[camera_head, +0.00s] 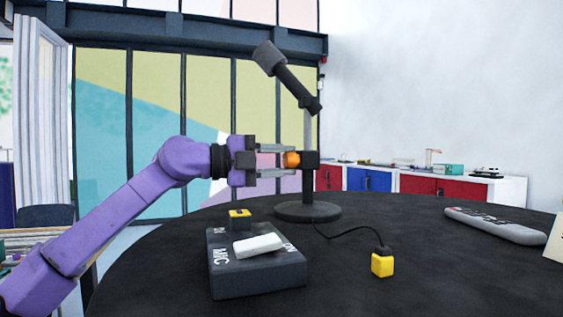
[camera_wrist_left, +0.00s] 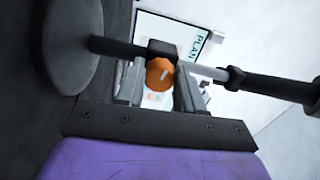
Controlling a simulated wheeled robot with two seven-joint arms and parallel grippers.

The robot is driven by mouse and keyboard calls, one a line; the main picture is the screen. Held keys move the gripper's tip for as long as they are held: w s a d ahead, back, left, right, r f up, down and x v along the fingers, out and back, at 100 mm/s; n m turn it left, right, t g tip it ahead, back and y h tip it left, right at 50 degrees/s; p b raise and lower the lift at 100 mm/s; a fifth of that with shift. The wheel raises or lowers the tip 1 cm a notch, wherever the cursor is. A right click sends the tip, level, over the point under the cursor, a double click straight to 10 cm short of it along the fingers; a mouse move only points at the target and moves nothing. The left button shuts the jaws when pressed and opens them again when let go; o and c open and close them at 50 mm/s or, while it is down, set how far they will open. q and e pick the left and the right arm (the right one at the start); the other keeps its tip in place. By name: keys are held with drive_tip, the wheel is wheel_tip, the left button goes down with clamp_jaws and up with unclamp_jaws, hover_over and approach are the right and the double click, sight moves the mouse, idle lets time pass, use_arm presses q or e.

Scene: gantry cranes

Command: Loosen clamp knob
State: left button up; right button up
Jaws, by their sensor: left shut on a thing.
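A dark stand with a round base (camera_head: 307,212) stands upright on the black table (camera_head: 420,270). A black clamp block (camera_head: 310,161) sits on its pole, with an orange knob (camera_head: 292,160) on the block's left side. A tilted black arm (camera_head: 290,85) with a grey head tops the pole. My left gripper (camera_head: 287,160), on a purple arm, reaches in from the left with its fingers shut around the orange knob. In the left wrist view, the knob (camera_wrist_left: 160,73) sits between the two fingers (camera_wrist_left: 160,85), against the block. My right gripper is out of view.
A dark box marked MIC (camera_head: 255,275) with a white switch and yellow-topped socket stands in front of the stand. A cable with a yellow plug (camera_head: 382,264) lies right of it. A grey bar-shaped object (camera_head: 495,225) lies at right. The table between is clear.

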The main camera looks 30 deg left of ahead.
use_arm(q)
drive_tip(key=o, duration=1)
drive_tip(key=shift+a, duration=0.15)
drive_tip(key=shift+o, duration=0.2)
drive_tip(key=b+v, duration=0.1)
drive_tip(key=v, duration=0.9)
drive_tip(key=shift+s+a, duration=0.15)
drive_tip(key=shift+s, duration=0.15)
